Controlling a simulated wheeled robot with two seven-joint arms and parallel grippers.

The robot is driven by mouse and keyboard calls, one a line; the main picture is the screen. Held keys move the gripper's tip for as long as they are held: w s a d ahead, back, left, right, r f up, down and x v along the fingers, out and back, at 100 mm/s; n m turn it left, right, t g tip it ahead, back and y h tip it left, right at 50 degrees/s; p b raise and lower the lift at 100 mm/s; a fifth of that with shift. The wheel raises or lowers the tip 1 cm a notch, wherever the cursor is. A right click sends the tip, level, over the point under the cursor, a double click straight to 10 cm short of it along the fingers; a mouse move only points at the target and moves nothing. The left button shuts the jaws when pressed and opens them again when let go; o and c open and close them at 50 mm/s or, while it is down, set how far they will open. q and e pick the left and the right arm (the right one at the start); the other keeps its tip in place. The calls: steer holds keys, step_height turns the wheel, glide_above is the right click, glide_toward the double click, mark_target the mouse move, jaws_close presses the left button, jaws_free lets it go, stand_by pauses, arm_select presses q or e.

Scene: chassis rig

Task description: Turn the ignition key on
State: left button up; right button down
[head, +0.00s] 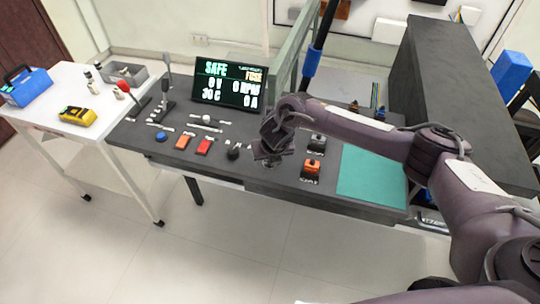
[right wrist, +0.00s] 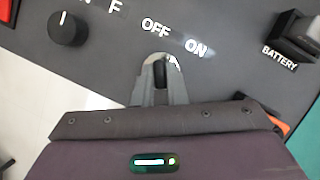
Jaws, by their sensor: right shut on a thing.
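The ignition key (right wrist: 161,72) is a small dark piece on the grey console (head: 215,150), just below the white OFF and ON labels in the right wrist view. My right gripper (right wrist: 159,66) is shut on it from above, with a fingertip on either side. Most of the key is hidden between the fingers, so its exact angle is hard to tell. In the head view my right gripper (head: 270,162) reaches down at the console's front middle and hides the key. My left gripper is in neither view.
A black knob (right wrist: 68,29) is left of the key, and a BATTERY switch (right wrist: 298,38) is to the right. Red (head: 204,147) and orange (head: 183,143) switches sit further left. The display (head: 230,84) reads SAFE, 0 V, 0 RPM. A teal mat (head: 372,175) is clear.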

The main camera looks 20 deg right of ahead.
steer(key=shift+r, duration=0.1)
steer(key=m+h+p, duration=0.1)
steer(key=m+p, duration=0.1)
steer(key=m, duration=0.1)
steer(key=shift+a+r, duration=0.1)
steer(key=shift+a, duration=0.05)
steer(key=m+g+h+p, duration=0.1)
steer(key=m+p, duration=0.1)
steer(key=m, duration=0.1)
steer(key=shift+a+p, duration=0.1)
steer(key=shift+p, duration=0.3)
steer(key=m+h+p, duration=0.1)
steer(key=m, duration=0.2)
steer(key=shift+g, duration=0.4)
steer(key=shift+w+m+g+h+p, duration=0.15)
steer(key=shift+m+g+h+p, duration=0.3)
steer(key=shift+m, duration=0.95)
steer(key=c, duration=1.5)
jaws_free()
steer(key=shift+o, duration=0.2)
